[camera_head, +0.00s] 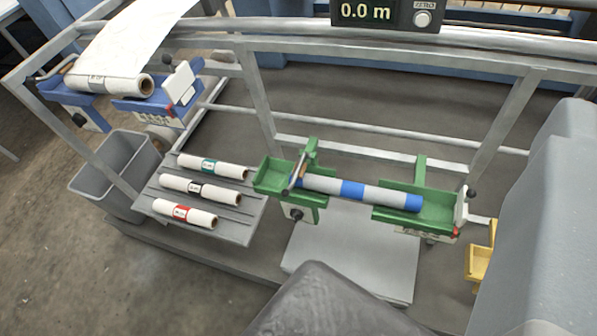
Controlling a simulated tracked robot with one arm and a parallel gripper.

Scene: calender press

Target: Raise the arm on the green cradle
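The green cradle (430,208) stands right of the picture's middle, in two green trough parts on the frame. A grey and blue striped core (352,189) lies across both parts. At the left part a metal arm (298,172) with a bar lies across the core's left end, close over it. At the right end is a small white lever (461,207) with a black knob; it stands roughly upright. No fingers of my gripper show, so I cannot see how it stands to the cradle. A dark grey part at the bottom and a large grey part at the right are probably mine.
Three white rolls with teal, black and red bands lie on a grey slatted shelf (236,226). A grey bin (112,165) is left of it. A blue cradle (148,104) holds a white web roll (105,84). A display (385,12) reads 0.0 m. A yellow part (480,262) is right.

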